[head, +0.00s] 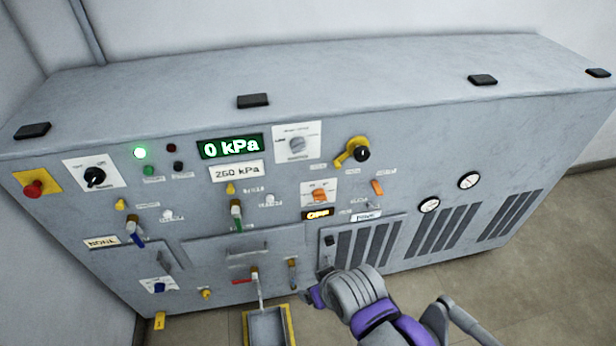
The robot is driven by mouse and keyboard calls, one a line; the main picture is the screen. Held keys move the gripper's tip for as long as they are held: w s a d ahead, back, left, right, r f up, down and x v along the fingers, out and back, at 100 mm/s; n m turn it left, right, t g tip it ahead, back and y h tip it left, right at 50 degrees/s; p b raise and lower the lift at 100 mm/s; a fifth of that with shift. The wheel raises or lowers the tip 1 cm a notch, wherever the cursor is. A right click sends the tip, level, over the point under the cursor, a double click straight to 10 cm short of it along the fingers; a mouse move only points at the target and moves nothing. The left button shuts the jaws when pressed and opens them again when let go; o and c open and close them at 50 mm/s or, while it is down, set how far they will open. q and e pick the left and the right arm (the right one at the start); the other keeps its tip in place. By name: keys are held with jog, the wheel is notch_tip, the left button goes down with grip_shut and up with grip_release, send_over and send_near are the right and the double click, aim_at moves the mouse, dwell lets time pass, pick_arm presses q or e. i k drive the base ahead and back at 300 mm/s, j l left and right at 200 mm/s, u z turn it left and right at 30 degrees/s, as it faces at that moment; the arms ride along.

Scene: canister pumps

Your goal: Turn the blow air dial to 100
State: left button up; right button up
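The grey control cabinet (330,100) fills the head view. No label that I can read says blow air. A dial on a white plate (297,143) sits right of the green display (230,147), which reads 0 kPa. A black knob with a yellow lever (358,152) is further right. A black rotary knob (95,177) on a white plate is at the left. My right gripper (313,297), grey and purple, is low in front of the cabinet, well below these dials. Its fingers are too small and turned away to judge. My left gripper is out of view.
A red button (33,188) on a yellow plate is at the far left. Two round gauges (429,205) and vents (450,235) are at the right. A tray with yellow edges (288,322) stands low in front. Several handles and levers stick out of the front panel.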

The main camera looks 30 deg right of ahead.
aim_at(159, 287)
jog(key=j+u, duration=0.35)
jog(key=i+j+u, duration=0.1)
jog(key=j+u, duration=0.3)
jog(key=i+j+u, duration=0.1)
jog(key=u, duration=0.25)
jog(key=j, duration=0.15)
